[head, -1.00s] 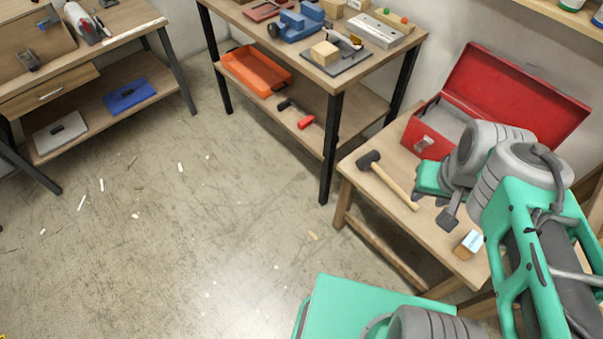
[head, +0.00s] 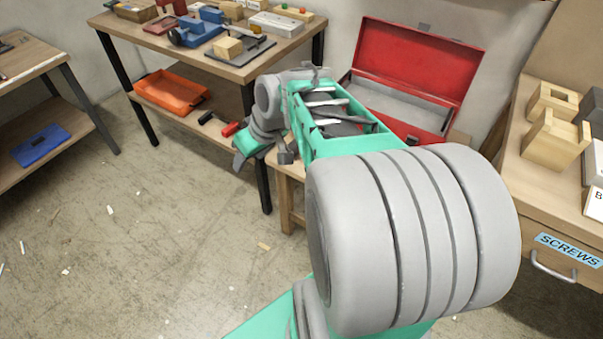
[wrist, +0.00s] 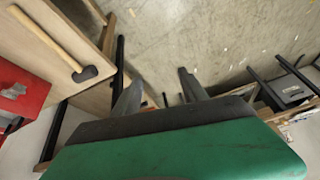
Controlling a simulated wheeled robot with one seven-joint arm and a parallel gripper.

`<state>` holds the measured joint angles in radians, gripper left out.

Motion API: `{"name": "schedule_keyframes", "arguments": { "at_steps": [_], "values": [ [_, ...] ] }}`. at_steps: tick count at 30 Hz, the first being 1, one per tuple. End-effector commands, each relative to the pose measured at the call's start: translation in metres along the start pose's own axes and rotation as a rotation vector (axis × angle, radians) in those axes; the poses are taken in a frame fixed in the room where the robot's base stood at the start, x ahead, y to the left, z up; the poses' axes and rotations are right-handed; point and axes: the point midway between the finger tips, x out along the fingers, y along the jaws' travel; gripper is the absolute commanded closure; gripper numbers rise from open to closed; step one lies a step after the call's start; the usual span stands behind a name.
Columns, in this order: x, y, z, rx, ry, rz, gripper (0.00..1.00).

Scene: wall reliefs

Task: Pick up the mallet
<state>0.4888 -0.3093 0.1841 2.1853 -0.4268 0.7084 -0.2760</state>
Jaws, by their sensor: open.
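The mallet shows in the wrist view with its black head (wrist: 85,73) and pale wooden handle (wrist: 43,36), lying on the low wooden bench (wrist: 95,98) at the left. In the head view my arm hides it. My gripper (wrist: 160,75) is open and empty in the wrist view, its two fingers spread over the floor to the right of the mallet and apart from it. In the head view my arm's far end reaches left past the bench edge, and the fingers are hard to make out.
An open red toolbox (head: 415,75) stands at the bench's back. A taller workbench (head: 205,62) with tools on top and an orange tray (head: 170,92) below is at the left. A cabinet labelled SCREWS (head: 540,215) is at the right. Open floor lies front left.

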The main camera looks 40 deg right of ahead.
Motion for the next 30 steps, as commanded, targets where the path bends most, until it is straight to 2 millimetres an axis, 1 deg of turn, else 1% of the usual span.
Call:
{"name": "schedule_keyframes", "arguments": {
  "at_steps": [1, 2, 3, 4, 5, 6, 8, 9, 12, 15, 17, 23, 30],
  "values": [
    [0.060, 0.042, 0.020, 0.010, 0.044, -0.015, 0.49],
    [0.075, 0.062, 0.022, 0.003, 0.079, -0.026, 0.49],
    [0.095, 0.091, 0.028, -0.005, 0.129, -0.036, 0.49],
    [0.108, 0.113, 0.034, -0.010, 0.170, -0.041, 0.49],
    [0.121, 0.135, 0.042, -0.014, 0.212, -0.045, 0.49],
    [0.136, 0.166, 0.055, -0.020, 0.273, -0.042, 0.49],
    [0.152, 0.208, 0.077, -0.027, 0.363, -0.031, 0.49],
    [0.159, 0.233, 0.093, -0.031, 0.421, -0.017, 0.49],
    [0.164, 0.279, 0.126, -0.043, 0.538, 0.023, 0.49],
    [0.160, 0.300, 0.145, -0.052, 0.604, 0.051, 0.49],
    [0.159, 0.305, 0.148, -0.057, 0.622, 0.058, 0.49],
    [0.177, 0.306, 0.132, -0.060, 0.627, 0.059, 0.49],
    [0.209, 0.309, 0.105, -0.059, 0.625, 0.058, 0.49]
  ]
}}
